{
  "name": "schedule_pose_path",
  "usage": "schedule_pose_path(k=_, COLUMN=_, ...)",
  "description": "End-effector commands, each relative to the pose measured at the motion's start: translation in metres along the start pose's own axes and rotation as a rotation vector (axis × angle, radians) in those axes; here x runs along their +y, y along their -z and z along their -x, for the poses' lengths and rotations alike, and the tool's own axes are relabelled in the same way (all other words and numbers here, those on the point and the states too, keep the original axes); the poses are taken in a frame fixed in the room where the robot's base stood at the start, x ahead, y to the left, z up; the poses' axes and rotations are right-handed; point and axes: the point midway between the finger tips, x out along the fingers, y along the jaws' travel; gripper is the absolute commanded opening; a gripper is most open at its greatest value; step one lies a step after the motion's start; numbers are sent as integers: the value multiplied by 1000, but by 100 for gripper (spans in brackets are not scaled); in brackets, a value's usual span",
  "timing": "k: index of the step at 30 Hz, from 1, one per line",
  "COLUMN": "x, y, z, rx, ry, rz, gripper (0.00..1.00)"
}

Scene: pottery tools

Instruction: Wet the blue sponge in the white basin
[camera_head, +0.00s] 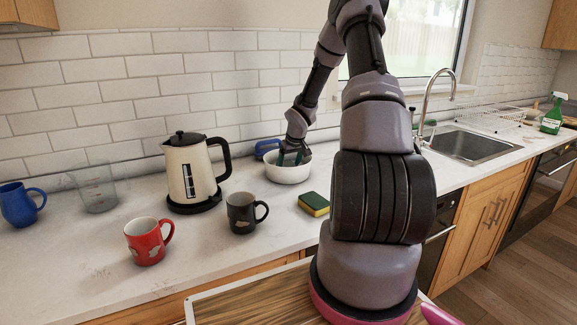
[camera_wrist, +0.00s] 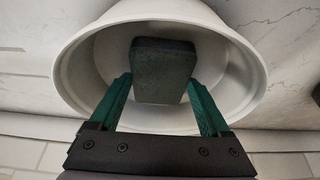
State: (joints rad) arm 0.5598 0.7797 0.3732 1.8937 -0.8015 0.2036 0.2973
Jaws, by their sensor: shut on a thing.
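The white basin (camera_head: 287,173) stands on the counter against the tiled wall, right of the kettle. My gripper (camera_head: 293,157) reaches down into it from above. In the wrist view the basin (camera_wrist: 78,72) lies around my green fingers (camera_wrist: 161,88). They are shut on a block-shaped sponge (camera_wrist: 163,68), which is inside the rim. The sponge looks dark grey-green here, and blue is not clear in this light. Whether it touches the basin floor, and whether there is water, I cannot tell. In the head view the held sponge is hidden by the gripper and rim.
A kettle (camera_head: 190,175), a dark mug (camera_head: 242,213) and a red mug (camera_head: 147,242) stand to the left. A blue item (camera_head: 267,148) touches or sits just behind the basin. The sink (camera_head: 468,144) is farther right.

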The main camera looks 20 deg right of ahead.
Motion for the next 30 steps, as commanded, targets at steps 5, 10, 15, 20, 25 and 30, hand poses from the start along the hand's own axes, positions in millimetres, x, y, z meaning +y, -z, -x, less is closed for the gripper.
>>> schedule_pose_path(k=5, x=0, y=0, z=0, rx=0, ry=0, rz=0, gripper=61)
schedule_pose_path(k=10, x=0, y=0, z=0, rx=0, ry=0, rz=0, gripper=61)
schedule_pose_path(k=15, x=0, y=1, z=1, rx=1, ry=0, rz=0, gripper=61)
schedule_pose_path(k=20, x=1, y=4, z=9, rx=2, ry=-2, rz=-1, gripper=61)
schedule_pose_path(k=25, x=0, y=8, z=18, rx=1, ry=-1, rz=-1, gripper=61)
schedule_pose_path(k=30, x=1, y=12, z=28, rx=2, ry=-1, rz=-2, gripper=61)
